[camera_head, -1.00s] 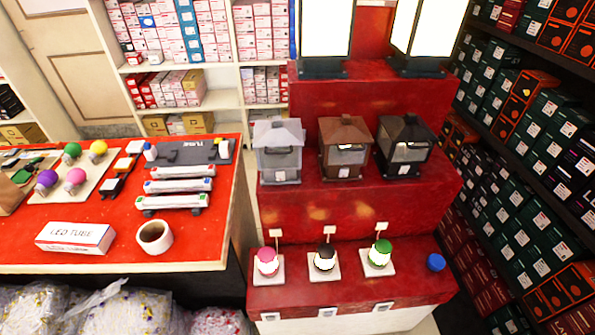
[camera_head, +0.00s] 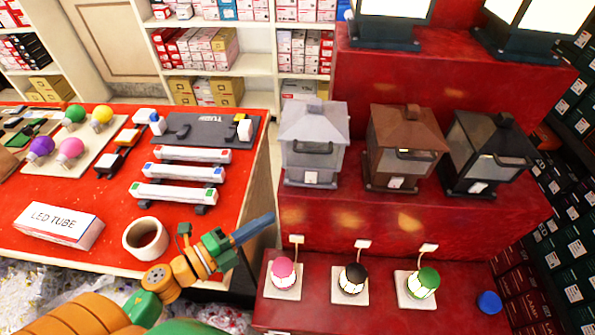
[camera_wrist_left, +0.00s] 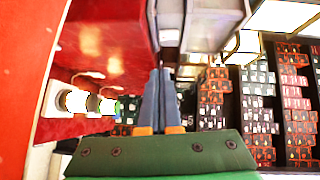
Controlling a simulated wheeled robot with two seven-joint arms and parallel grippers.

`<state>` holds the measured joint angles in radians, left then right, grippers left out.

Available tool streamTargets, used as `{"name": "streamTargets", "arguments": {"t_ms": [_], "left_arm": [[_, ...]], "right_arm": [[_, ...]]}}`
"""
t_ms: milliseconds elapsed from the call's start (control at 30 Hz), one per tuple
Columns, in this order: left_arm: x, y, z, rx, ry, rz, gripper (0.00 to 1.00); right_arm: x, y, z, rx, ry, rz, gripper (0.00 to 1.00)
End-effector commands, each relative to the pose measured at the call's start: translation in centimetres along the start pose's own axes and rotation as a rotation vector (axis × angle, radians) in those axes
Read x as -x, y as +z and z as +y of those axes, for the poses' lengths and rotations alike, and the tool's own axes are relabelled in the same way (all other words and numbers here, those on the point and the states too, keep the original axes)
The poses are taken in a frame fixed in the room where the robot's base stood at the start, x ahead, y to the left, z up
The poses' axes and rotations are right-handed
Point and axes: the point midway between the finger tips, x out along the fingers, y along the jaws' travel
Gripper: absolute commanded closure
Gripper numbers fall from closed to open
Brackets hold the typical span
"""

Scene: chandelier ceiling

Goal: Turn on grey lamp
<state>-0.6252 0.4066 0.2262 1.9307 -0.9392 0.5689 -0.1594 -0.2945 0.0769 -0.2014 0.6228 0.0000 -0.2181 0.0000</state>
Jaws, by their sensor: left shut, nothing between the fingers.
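The grey lamp (camera_head: 314,140) is a lantern with a peaked roof, standing at the left end of the red shelf's middle step. A small white switch (camera_head: 311,178) is on the front of its base. Its panes look unlit. My left gripper (camera_head: 268,219) is shut and empty, its blue-grey fingers below and left of the lamp, apart from it. In the left wrist view the shut fingers (camera_wrist_left: 161,78) point toward the red shelf, with a grey lamp body (camera_wrist_left: 172,20) at the top. My right gripper is not in view.
A brown lamp (camera_head: 402,150) and a black lamp (camera_head: 488,158) stand right of the grey one. Small dome lights with pink (camera_head: 283,272), black and green tops sit on the lower step. A red table (camera_head: 100,215) with light tubes and bulbs lies left.

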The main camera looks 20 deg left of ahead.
Motion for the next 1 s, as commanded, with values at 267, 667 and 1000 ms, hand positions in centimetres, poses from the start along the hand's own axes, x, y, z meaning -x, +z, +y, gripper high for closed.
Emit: {"name": "streamTargets", "arguments": {"t_ms": [267, 667, 1000], "left_arm": [[0.0, -0.1, -0.1, -0.002, -0.001, 0.003, 1.0], [-6.1, 0.0, -0.4, 0.0, -0.005, 0.001, 1.0], [-11.9, 1.8, 0.0, -0.001, -0.003, -0.001, 1.0]], "right_arm": [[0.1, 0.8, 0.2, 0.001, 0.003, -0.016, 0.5], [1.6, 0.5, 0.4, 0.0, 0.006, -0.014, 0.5], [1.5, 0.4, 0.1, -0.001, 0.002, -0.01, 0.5]]}}
